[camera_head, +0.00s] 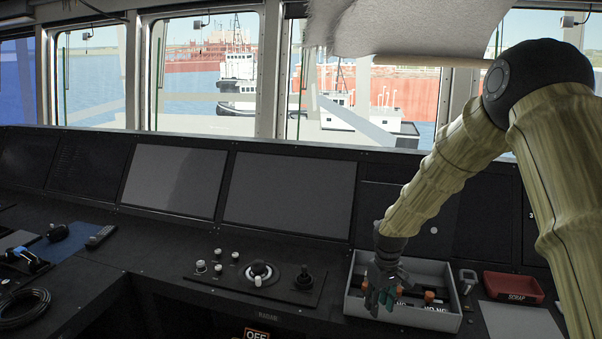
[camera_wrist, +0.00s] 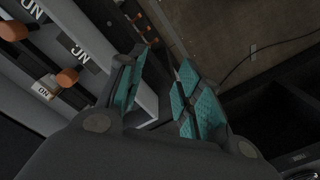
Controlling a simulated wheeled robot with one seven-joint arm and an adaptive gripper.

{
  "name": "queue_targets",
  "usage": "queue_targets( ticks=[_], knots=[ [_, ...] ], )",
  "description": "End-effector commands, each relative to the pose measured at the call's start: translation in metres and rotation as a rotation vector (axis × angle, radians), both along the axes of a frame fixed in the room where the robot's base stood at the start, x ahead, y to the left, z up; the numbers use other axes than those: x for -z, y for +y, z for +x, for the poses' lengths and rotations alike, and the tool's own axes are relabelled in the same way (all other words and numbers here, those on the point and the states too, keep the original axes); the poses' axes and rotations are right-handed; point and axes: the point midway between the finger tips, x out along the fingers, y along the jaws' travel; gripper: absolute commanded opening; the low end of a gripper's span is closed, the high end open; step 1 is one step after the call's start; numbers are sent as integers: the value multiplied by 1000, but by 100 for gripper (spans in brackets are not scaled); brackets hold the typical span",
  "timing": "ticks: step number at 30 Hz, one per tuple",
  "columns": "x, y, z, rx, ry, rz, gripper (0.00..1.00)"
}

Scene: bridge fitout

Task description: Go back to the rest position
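My gripper (camera_head: 380,293) hangs from my arm in front of the grey tray on the right part of the console in the head view. In the wrist view its teal-padded fingers (camera_wrist: 160,92) stand apart with nothing seen between them. The gripper is open and empty. It covers part of the tray's left side in the head view. Whether it touches the tray cannot be told.
The grey tray (camera_head: 450,322) holds several orange-ended parts (camera_wrist: 67,77) beside NO and NC labels. A red scrap bin (camera_head: 513,287) stands to its right. Joystick controls (camera_head: 262,272) lie to its left. Dark screens (camera_head: 290,190) and windows rise behind.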

Motion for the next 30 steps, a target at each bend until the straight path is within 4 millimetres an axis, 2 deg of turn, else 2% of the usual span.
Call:
queue_targets(
  ticks=[8,11,14,18,21,23,27,30],
  knots=[
    [63,6,-38,38,8,24,35],
    [94,9,-61,61,12,35,35],
    [134,12,-95,93,19,46,35],
    [189,14,-155,152,23,60,35],
    [223,15,-202,198,26,64,35],
    [240,15,-233,226,28,62,35],
    [272,11,-307,295,29,52,35],
    [286,7,-361,342,27,37,35]
  ],
)
